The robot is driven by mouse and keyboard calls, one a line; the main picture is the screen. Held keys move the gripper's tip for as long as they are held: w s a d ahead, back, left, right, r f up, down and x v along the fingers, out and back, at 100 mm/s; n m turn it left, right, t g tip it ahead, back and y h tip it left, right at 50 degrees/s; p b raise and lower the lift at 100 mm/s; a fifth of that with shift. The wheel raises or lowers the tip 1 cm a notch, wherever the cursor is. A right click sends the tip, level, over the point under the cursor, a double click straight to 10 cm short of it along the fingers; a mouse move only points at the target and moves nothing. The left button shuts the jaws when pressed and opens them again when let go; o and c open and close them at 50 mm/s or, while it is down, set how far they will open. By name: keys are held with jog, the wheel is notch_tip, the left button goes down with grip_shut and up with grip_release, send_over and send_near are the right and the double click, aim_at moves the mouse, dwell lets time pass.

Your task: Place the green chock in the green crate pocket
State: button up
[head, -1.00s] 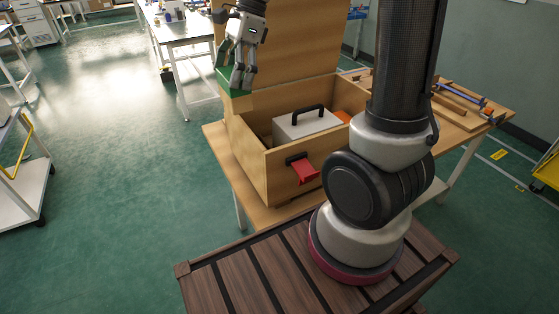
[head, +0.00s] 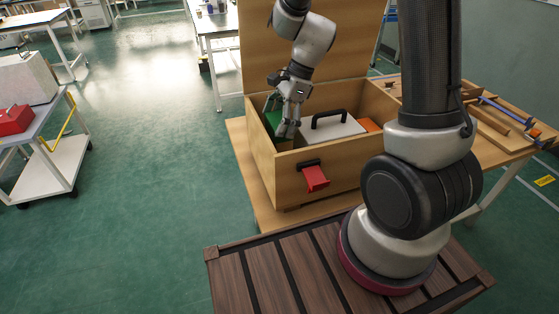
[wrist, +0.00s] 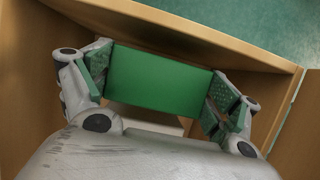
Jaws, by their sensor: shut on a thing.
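The green chock (wrist: 159,80) is a plain green block held between the two fingers of my gripper (wrist: 160,95) in the wrist view. In the head view my gripper (head: 281,118) is low inside the left end of the open wooden crate (head: 335,172), and part of the green chock (head: 272,121) shows beside the fingers. The crate's walls surround the gripper in the wrist view. No green marking of a pocket is distinguishable. The crate floor beneath the chock is mostly hidden, so I cannot tell whether the chock touches it.
A white case with a black handle (head: 334,130) sits in the crate just right of my gripper. An orange thing (head: 369,125) lies beyond it. The raised lid (head: 345,48) stands behind. A red latch (head: 315,178) hangs on the front wall. Bars and clamps (head: 505,125) lie on the table at right.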

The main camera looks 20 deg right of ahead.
aim_at(279, 147)
notch_tip(279, 147, down, 9)
jog(key=shift+r, duration=0.1)
dwell(0.4)
jog(key=o, duration=0.9)
jog(key=v, duration=1.2)
jog(key=s+d+r+n+t+h, duration=0.2)
jog(key=s+d+r+n, duration=0.3)
jog(key=s+r+n, duration=0.3)
jog(key=s+d+r+n+t+h, duration=0.2)
jog(key=s+d+r+n, duration=0.3)
jog(key=s+r+n, duration=0.4)
jog(key=shift+s+d+n, duration=0.2)
jog(key=shift+s+n, duration=0.3)
jog(key=shift+s, duration=0.5)
